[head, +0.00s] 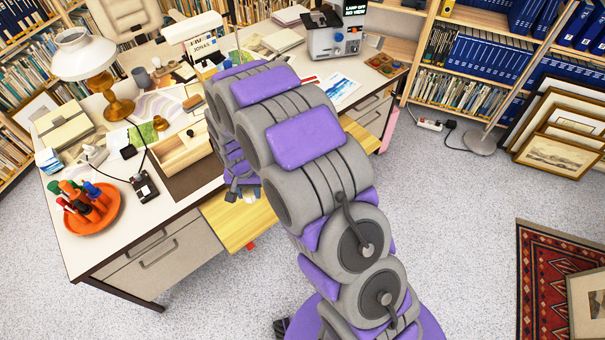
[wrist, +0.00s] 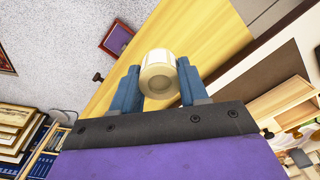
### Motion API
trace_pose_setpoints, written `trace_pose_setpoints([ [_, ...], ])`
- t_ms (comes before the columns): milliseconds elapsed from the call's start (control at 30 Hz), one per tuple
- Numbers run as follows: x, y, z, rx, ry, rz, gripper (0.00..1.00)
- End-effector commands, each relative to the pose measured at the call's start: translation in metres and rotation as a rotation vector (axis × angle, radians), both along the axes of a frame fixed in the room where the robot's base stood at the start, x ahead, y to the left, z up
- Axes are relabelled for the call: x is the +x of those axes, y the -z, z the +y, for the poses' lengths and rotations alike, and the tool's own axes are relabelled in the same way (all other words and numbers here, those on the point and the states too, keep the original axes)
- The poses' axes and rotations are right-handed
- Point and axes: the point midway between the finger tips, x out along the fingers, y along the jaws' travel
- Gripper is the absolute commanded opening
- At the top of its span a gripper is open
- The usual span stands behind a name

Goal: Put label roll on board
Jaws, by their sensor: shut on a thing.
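My gripper (wrist: 158,70) is shut on the label roll (wrist: 158,82), a small cream-white cylinder with a hollow core, held between two blue fingers in the wrist view. Behind the roll lies the yellow wooden board (wrist: 195,38); I cannot tell whether the roll touches it. In the head view the board (head: 238,222) sticks out from the desk's front edge, partly hidden by my arm. My gripper (head: 243,192) is low beside the desk edge there, over or near the board, and the roll is mostly hidden.
The white desk (head: 90,237) carries an orange tray of markers (head: 88,210), a lamp (head: 92,62), a wooden box (head: 182,150) and a grey machine (head: 335,42). Framed prints (head: 560,130) lean at the right. Grey carpet (head: 450,210) is open floor.

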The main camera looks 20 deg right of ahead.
Motion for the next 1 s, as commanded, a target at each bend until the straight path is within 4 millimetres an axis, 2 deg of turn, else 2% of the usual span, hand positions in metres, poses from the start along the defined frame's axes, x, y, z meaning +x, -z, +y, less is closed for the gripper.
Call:
trace_pose_setpoints([
  [33,-0.018,0.024,0.018,-0.009,0.041,0.014,0.14],
  [100,-0.035,0.049,0.037,-0.008,0.123,0.012,0.14],
  [233,-0.066,0.089,0.055,-0.004,0.262,0.012,0.14],
  [400,-0.090,0.116,0.061,0.009,0.377,0.005,0.14],
  [533,-0.096,0.122,0.059,0.014,0.411,0.006,0.14],
  [633,-0.090,0.124,0.059,0.015,0.414,0.004,0.14],
  [767,-0.067,0.128,0.056,0.011,0.415,0.003,0.14],
  [1000,-0.009,0.133,0.041,0.013,0.413,-0.003,0.14],
])
